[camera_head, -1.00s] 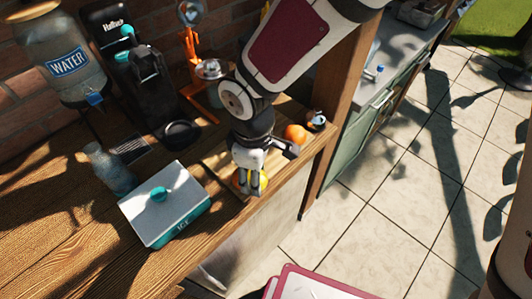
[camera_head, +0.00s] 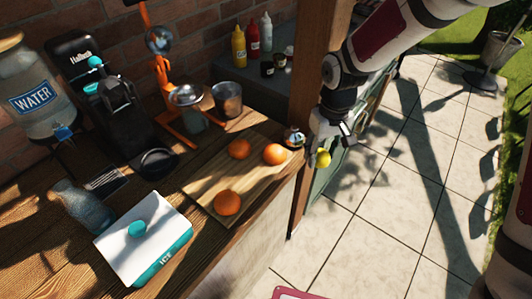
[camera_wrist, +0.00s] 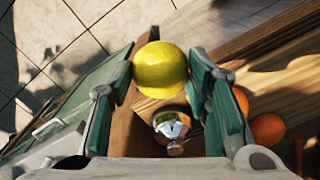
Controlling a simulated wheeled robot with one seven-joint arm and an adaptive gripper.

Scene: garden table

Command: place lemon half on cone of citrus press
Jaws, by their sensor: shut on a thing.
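My gripper (camera_head: 325,145) is shut on the yellow lemon half (camera_head: 323,159) and holds it past the right edge of the wooden table, near the post. In the wrist view the lemon half (camera_wrist: 160,69) sits between the two green finger pads, its rounded yellow side showing; its cut face is hidden. The orange citrus press (camera_head: 168,85) stands at the back of the table, left of my gripper and well apart from it. Its metal cup (camera_head: 186,95) is visible; I cannot make out the cone clearly.
Oranges (camera_head: 227,203) lie on a cutting board (camera_head: 196,186). A small shiny jar (camera_head: 294,138) stands by the post (camera_head: 315,75). A metal cup (camera_head: 227,100), ice box (camera_head: 150,235), black machine (camera_head: 110,105) and water dispenser (camera_head: 32,98) also stand there.

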